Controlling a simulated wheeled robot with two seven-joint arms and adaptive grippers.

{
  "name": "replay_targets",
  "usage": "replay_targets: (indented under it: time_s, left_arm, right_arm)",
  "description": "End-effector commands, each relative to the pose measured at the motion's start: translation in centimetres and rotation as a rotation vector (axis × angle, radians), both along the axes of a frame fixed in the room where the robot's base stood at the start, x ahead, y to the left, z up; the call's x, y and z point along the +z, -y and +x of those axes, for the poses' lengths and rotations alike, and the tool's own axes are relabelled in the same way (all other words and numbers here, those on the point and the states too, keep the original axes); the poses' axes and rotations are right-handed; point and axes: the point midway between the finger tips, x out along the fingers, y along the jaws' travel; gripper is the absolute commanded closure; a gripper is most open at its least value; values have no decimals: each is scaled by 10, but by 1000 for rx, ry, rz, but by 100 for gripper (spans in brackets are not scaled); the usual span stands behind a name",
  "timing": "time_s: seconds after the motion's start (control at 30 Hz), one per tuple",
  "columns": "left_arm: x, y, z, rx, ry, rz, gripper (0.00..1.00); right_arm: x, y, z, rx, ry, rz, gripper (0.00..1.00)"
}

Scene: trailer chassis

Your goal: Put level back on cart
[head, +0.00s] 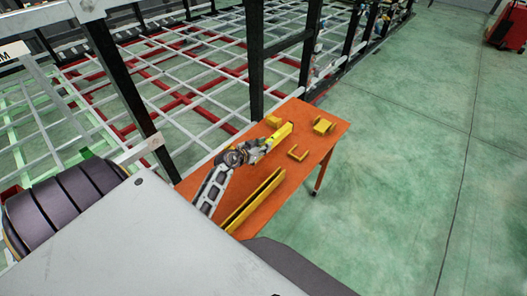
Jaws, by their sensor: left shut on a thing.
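The orange cart (318,150) stands in the middle of the head view, beside the black frame posts. My left gripper (265,145) is over the far part of the cart top. It is shut on a bright yellow bar-shaped thing, which looks like the level (282,132). The level points away toward the upper right and its near end is hidden by the fingers. I cannot tell whether it touches the cart top. My right gripper is not in view.
A metal chassis grid (170,90) lies behind.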

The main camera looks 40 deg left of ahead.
Motion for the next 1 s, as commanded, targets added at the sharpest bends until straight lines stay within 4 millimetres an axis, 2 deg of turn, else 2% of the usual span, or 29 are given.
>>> replay_targets:
  time_s: [0.3,0.77,0.8,0.93,1.0]
  left_arm:
    - [-32,0,0,0,0,1,100]
    - [-34,0,0,1,1,1,100]
    - [-35,0,0,1,-1,1,71]
    - [-35,0,0,1,-1,1,54]
    - [-35,0,0,1,-1,1,52]
  right_arm:
    - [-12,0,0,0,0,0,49]
    - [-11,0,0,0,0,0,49]
    - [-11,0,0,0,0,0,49]
    - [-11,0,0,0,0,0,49]
    - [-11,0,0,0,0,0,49]
